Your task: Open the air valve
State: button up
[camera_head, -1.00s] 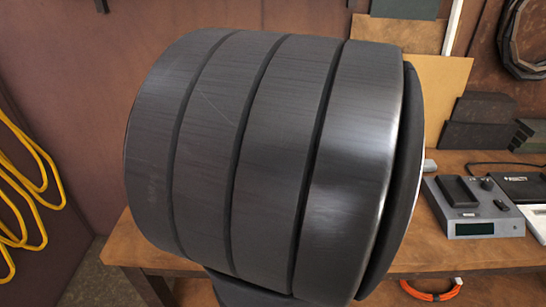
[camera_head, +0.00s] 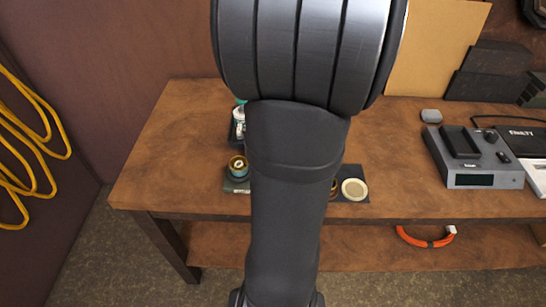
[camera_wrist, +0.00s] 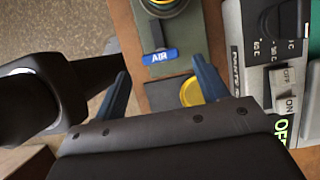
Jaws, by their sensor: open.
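In the wrist view, a blue lever marked AIR (camera_wrist: 160,57) lies on a grey-green plate (camera_wrist: 172,88). It joins a dark stem below a round brass-coloured fitting (camera_wrist: 165,5), cut off at the top edge. I take this to be the air valve. My gripper (camera_wrist: 160,66) is open and empty, its two blue fingers apart on either side of the lever. I cannot tell its height above the lever. In the head view, my arm hides the gripper and the lever.
In the wrist view, a yellow disc (camera_wrist: 190,92) lies beside the right finger, and a panel with an ON/OFF switch (camera_wrist: 286,90) is at right. In the head view, the wooden bench (camera_head: 170,150) holds a pale disc (camera_head: 354,189) and a grey device (camera_head: 470,160).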

jog(key=shift+x, duration=1.6)
jog(key=c, duration=1)
